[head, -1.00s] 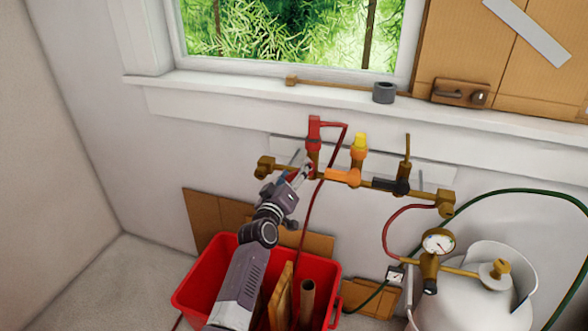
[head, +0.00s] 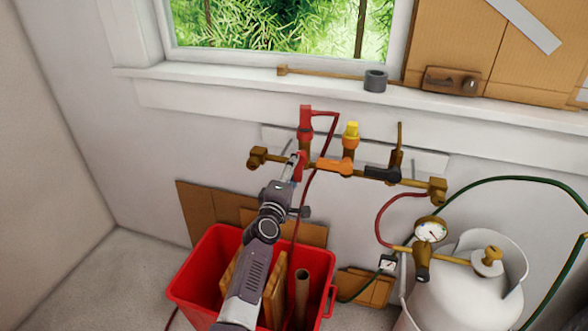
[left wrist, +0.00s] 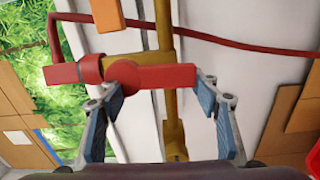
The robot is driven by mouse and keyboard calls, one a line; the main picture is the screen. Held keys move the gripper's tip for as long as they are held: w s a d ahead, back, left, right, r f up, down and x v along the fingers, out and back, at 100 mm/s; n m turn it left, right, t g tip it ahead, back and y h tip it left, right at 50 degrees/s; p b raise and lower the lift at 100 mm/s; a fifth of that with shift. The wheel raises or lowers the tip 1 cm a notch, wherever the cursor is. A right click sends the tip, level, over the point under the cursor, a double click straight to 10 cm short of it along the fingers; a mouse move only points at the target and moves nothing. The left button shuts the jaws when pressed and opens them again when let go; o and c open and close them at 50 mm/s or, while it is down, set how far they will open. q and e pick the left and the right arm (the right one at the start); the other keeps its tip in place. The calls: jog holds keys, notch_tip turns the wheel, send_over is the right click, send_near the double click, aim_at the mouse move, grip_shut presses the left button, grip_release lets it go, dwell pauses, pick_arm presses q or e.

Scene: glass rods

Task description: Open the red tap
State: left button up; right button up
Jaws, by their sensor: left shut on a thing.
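The red tap's upright red fitting (head: 305,120) is at the left of the brass pipe in the head view. Its red lever (head: 299,167) hangs down about along the fitting's line, partly hidden by my gripper. My left gripper (head: 294,168) reaches up from below and is shut on the lever. In the left wrist view the red lever (left wrist: 165,78) lies across between the two blue-padded fingers of my gripper (left wrist: 155,95). The exact contact is hard to see there. My right gripper is not in view.
An orange lever (head: 334,166) with a yellow-capped outlet and a black lever (head: 382,174) sit to the right on the same pipe. A red hose hangs close beside my gripper. A red bin (head: 190,292) stands below; a white gas tank (head: 470,290) is at right.

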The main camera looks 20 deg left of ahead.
pick_arm(q)
jog(key=shift+d+n, duration=0.15)
jog(key=shift+n, duration=0.35)
jog(key=o, duration=1.7)
jog(key=shift+f, duration=0.1)
